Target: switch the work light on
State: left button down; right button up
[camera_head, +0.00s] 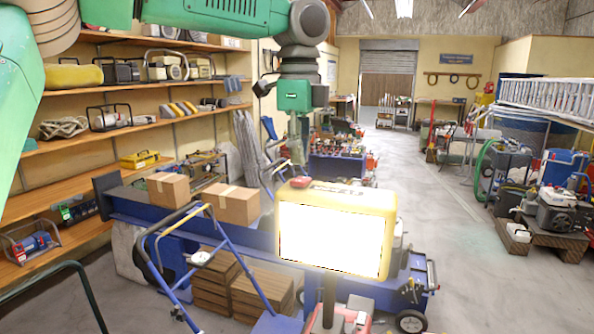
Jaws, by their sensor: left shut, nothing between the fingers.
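The work light (350,194) is a yellow-framed box on a dark post in the lower middle of the head view. Its front panel (333,238) is bright white and glowing. A red button (299,183) sits on top of the housing near its left end. My left gripper (297,160) points down just above the red button, shut and empty. I cannot tell whether its tips touch the button. My right gripper is out of view.
A blue bench with cardboard boxes (232,203) and a blue-framed cart (185,255) stand left of the light. Wooden shelves (90,155) line the left wall. Open floor (440,210) runs to the right, with machines on pallets (556,220) beyond.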

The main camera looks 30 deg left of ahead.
aim_at(306, 178)
pick_arm(q)
jog(key=shift+d+r, duration=0.35)
jog(key=shift+r, duration=0.25)
jog(key=shift+d+r, duration=0.35)
jog(key=shift+r, duration=0.2)
jog(key=shift+d+r, duration=0.2)
jog(key=shift+r, duration=0.5)
jog(key=shift+a+r, duration=0.15)
jog(key=shift+r, duration=0.25)
jog(key=shift+a+f, duration=0.1)
jog(key=shift+a, duration=0.4)
